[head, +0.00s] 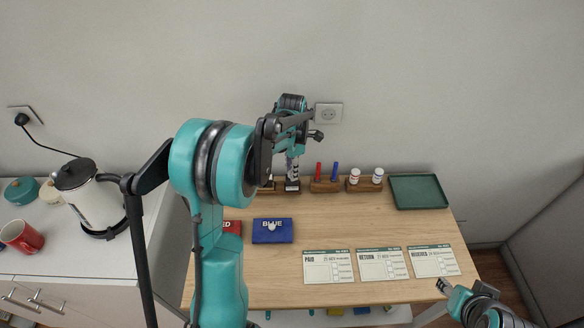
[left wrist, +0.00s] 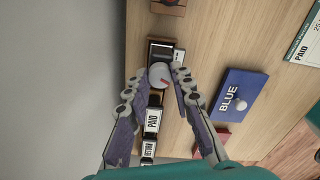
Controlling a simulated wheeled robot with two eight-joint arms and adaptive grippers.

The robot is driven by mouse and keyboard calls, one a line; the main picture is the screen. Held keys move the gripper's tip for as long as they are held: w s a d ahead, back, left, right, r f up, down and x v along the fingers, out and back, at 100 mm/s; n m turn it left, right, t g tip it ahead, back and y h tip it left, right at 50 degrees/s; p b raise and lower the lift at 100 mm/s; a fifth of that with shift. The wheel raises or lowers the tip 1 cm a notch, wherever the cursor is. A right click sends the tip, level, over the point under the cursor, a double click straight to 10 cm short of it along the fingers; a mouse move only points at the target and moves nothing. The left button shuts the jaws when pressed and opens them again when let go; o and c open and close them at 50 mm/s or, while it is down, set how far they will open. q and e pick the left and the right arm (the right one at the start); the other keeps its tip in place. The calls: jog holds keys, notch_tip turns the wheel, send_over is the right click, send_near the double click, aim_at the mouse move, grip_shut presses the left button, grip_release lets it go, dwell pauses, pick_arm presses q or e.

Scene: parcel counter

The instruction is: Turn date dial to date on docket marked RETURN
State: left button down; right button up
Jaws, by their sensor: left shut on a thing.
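My left gripper (head: 292,158) reaches down over the back of the counter.
Stamps marked PAID (left wrist: 151,121) and RETURN (left wrist: 148,150) stand in line with the dial. The blue pad (head: 272,232) and partly hidden red pad (head: 232,227) lie in front. Red and blue markers, two white bottles (head: 354,176) and a green tray (head: 418,191) stand to the right.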

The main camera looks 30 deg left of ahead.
pick_arm(q)
jog(key=m+p, duration=0.1)
jog(key=m, duration=0.3)
jog(key=shift+m, duration=0.4)
jog(key=m+p, duration=0.1)
jog(key=m, duration=0.9)
jog(key=shift+m+p, duration=0.4)
jog(key=m, duration=1)
jog(key=shift+m+p, duration=0.4)
jog(key=m, duration=0.5)
jog(key=shift+m, duration=0.3)
jog(key=m, duration=1.1)
jog(key=shift+p, duration=0.3)
